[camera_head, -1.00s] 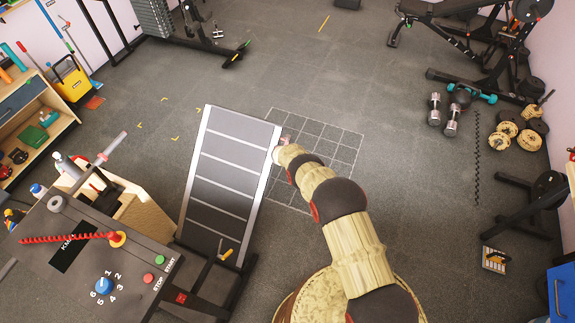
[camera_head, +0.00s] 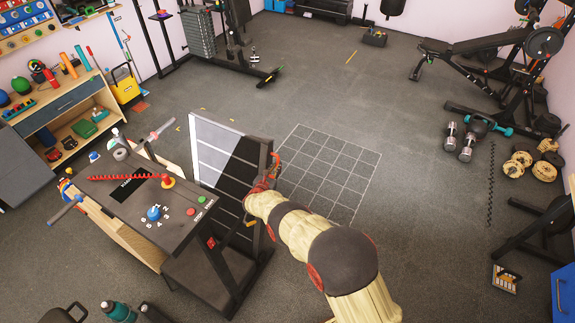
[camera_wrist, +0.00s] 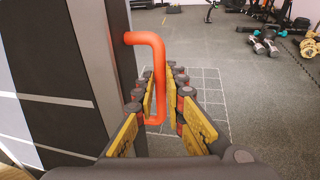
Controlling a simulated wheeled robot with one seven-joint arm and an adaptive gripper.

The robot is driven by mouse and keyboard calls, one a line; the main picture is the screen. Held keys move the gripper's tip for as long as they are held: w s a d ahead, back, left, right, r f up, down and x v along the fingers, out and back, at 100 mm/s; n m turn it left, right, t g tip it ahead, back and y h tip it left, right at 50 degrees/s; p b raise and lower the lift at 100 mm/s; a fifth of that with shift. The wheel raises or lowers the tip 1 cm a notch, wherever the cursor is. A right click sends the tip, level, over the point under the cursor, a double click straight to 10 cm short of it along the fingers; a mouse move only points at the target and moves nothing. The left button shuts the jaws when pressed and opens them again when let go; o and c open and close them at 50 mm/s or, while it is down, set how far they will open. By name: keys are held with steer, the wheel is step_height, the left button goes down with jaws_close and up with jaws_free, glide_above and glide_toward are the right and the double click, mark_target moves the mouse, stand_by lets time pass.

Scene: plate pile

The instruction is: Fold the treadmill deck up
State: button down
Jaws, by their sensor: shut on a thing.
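In the wrist view the deck (camera_wrist: 45,60) fills the left side. An orange bar handle (camera_wrist: 143,38) sticks out from its side rail. My gripper (camera_wrist: 168,88) has its yellow-padded fingers around the lower part of this handle and is shut on it. In the head view my gripper (camera_head: 266,177) is at the deck's right edge, partly hidden by my arm.
A gridded floor patch (camera_head: 330,165) lies clear to the right of the deck. Dumbbells (camera_head: 466,142) and a weight bench (camera_head: 478,48) stand farther right. A wooden shelf (camera_head: 88,115) is at the left. The middle floor is open.

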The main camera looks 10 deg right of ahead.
steer(key=s+a+r+t+h, duration=0.1)
steer(key=s+a, duration=0.5)
steer(key=s, duration=0.2)
steer(key=shift+s+a+r+p, duration=0.15)
steer(key=shift+s+r+p, duration=0.1)
steer(key=shift+r+p, duration=0.1)
steer(key=shift+f, duration=0.1)
steer(key=c, duration=1.8)
jaws_free()
steer(key=shift+c, duration=0.2)
steer(key=v, duration=1.2)
steer(key=shift+f, duration=0.25)
